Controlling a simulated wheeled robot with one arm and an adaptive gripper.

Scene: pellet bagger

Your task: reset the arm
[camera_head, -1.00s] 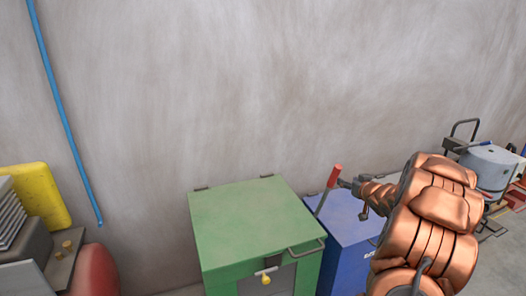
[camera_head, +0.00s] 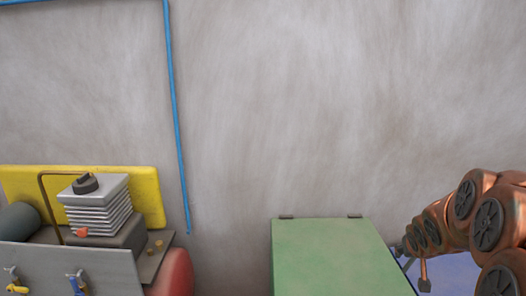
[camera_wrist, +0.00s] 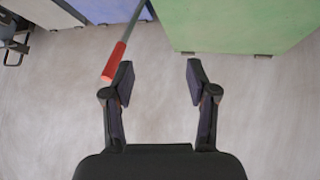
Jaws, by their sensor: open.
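My gripper (camera_wrist: 160,82) shows in the wrist view with its two dark fingers spread apart and nothing between them. In that view a lever with a red handle (camera_wrist: 114,62) shows just left of the left fingertip; I cannot tell whether they touch. In the head view my copper-coloured arm is at the right edge, beside the green box (camera_head: 335,255), and the gripper's fingers are too small to make out there.
The blue box (camera_head: 450,275) is partly hidden behind my arm. A machine with a grey finned block (camera_head: 98,208), a yellow panel (camera_head: 150,190) and a red tank (camera_head: 178,272) stands at left. A blue hose (camera_head: 176,120) hangs on the bare wall.

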